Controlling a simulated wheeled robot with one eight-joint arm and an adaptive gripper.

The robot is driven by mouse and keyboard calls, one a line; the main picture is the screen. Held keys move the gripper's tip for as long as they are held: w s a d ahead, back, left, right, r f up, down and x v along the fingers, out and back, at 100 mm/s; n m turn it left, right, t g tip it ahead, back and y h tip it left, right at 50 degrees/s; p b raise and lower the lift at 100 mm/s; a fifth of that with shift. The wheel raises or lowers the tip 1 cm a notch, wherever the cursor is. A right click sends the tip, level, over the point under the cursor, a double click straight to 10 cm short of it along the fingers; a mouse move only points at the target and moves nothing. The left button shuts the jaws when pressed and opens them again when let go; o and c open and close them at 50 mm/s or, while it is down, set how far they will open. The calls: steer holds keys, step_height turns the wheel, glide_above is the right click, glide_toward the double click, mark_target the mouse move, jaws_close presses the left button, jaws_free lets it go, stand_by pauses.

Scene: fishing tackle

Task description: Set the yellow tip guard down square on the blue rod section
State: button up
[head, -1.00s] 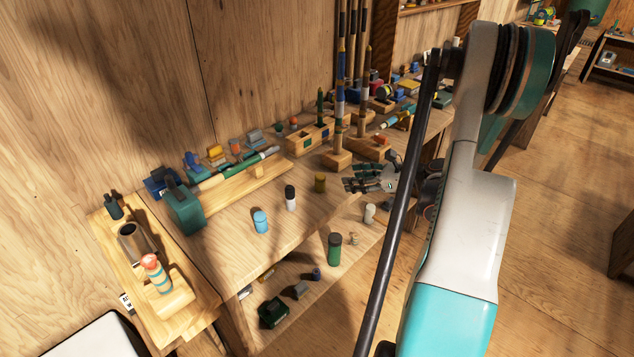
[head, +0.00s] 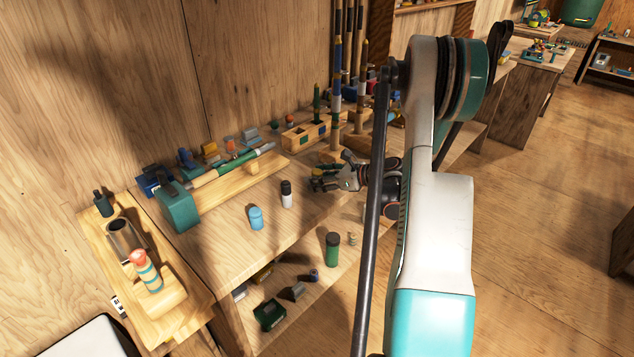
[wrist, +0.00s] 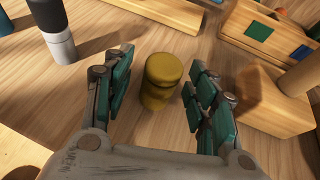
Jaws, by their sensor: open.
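The yellow tip guard (wrist: 162,80) is a short olive-yellow cylinder with a rounded cap, upright on the bench. In the wrist view it stands between the two fingers of my gripper (wrist: 160,90), with bare wood visible on both sides. My gripper is open and low over the bench; in the head view (head: 325,178) its fingers largely hide the guard. An upright rod with blue bands (head: 336,78) rises behind my gripper, and a light-blue cylinder (head: 256,218) stands to the left. I cannot tell for certain which is the blue rod section.
A black-and-white cylinder (head: 286,194) stands left of my gripper; it also shows in the wrist view (wrist: 55,30). A wooden block (wrist: 265,105) is close on the right there. A slotted wooden holder (head: 305,134) is behind.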

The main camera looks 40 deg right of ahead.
steer(key=shift+w+a+f, duration=0.1)
steer(key=shift+w+f, duration=0.1)
steer(key=shift+w, duration=0.2)
steer(key=c, duration=0.9)
steer(key=shift+r, duration=0.1)
